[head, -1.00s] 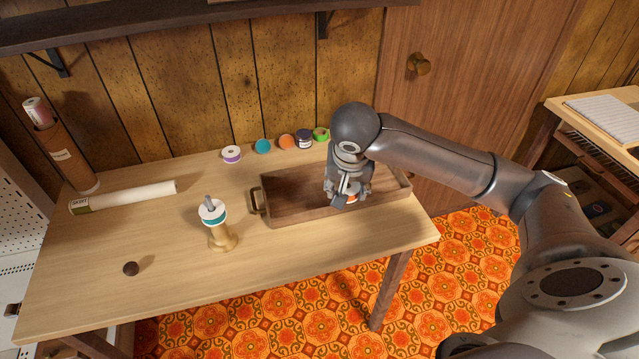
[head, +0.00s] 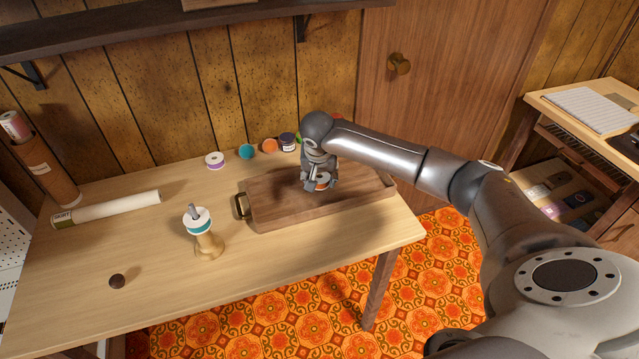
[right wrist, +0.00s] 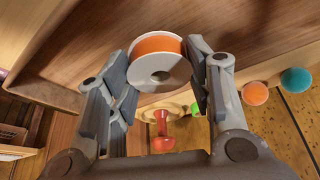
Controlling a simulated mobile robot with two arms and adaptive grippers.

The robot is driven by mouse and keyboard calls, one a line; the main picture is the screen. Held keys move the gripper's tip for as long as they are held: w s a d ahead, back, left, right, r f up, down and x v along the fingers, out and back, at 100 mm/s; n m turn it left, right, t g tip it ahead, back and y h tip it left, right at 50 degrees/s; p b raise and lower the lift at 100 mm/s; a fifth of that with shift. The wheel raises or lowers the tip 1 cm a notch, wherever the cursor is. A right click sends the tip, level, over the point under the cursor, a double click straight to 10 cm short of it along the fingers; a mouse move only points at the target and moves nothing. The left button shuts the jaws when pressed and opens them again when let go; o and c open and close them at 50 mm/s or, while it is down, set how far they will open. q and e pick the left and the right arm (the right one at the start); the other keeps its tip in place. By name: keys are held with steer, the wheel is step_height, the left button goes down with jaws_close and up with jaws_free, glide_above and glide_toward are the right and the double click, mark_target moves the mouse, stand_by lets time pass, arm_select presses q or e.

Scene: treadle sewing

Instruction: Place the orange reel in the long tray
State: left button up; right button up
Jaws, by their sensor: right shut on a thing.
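The orange reel (right wrist: 160,48), with a white flange and orange winding, is between the fingers of my right gripper (right wrist: 158,80) in the right wrist view. In the head view my right gripper (head: 320,184) is shut on the reel, and a little orange and white shows there. The long tray (head: 290,218) is brown wood with a handle at its left end. My gripper and the reel are over the tray's middle. I cannot tell whether the reel touches the tray floor. My left gripper is not in view.
A wooden stand with a teal reel (head: 199,221) stands left of the tray. The front left table has free room around a dark ball (head: 117,281).

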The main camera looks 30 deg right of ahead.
mark_target(319, 179)
steer(key=shift+w+f, duration=0.25)
steer(key=shift+f, duration=0.05)
steer(key=shift+d+f, duration=0.1)
steer(key=shift+f, duration=1.4)
steer(key=shift+s+f, duration=0.1)
steer(key=o, duration=0.9)
steer(key=shift+r, duration=0.2)
steer(key=v, duration=1.2)
steer(key=shift+p, duration=0.35)
steer(key=shift+f, duration=0.1)
